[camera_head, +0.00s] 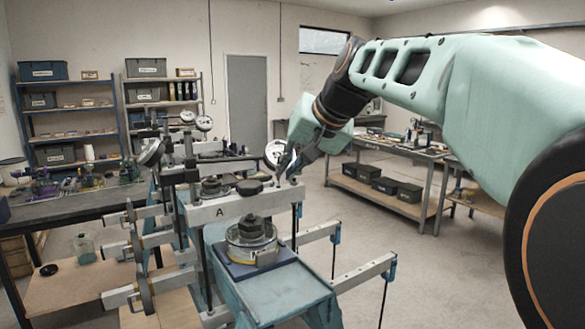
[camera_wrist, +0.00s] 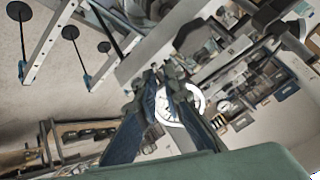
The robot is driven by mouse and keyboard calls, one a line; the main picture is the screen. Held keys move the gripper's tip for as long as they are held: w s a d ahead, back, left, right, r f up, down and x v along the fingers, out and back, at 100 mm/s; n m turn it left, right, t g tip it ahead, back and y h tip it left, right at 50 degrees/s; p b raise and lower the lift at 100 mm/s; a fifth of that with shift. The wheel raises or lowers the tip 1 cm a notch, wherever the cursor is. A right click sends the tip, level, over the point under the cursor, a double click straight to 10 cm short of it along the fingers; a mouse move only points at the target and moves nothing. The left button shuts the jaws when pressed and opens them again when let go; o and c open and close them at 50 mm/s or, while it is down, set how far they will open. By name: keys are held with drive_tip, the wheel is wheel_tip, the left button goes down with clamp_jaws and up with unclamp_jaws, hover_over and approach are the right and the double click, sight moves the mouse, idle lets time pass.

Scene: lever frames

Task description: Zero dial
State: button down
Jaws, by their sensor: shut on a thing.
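A round dial (camera_head: 275,151) with a white face stands above the right end of the lever beam marked A (camera_head: 235,206). My gripper (camera_head: 284,168) is at the dial's lower right edge, partly in front of it. In the wrist view the white dial face (camera_wrist: 193,98) shows behind and between the dark fingers of my gripper (camera_wrist: 167,76). The fingers are closed in on part of the dial; the exact spot they grip is hidden. The pointer's reading is too small to tell.
More lever beams (camera_head: 318,233) stick out to the right, with thin hanging rods. Other dials (camera_head: 204,123) stand farther back. A workbench (camera_head: 405,150) stands at the right; open floor lies before it.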

drive_tip(key=shift+w+d+r+t, duration=0.15)
drive_tip(key=shift+w+d+r, duration=0.05)
drive_tip(key=shift+d, duration=0.15)
drive_tip(key=shift+w+d+r+t, duration=0.15)
drive_tip(key=shift+w+d, duration=0.05)
drive_tip(key=shift+d, duration=0.15)
drive_tip(key=shift+s+f+p+v, duration=0.1)
drive_tip(key=shift+s+p+v, duration=0.1)
drive_tip(key=shift+v, duration=1.2)
drive_tip(key=shift+s+f+p+v, duration=0.1)
drive_tip(key=shift+f+p+v, duration=0.1)
drive_tip(key=shift+v, duration=1.2)
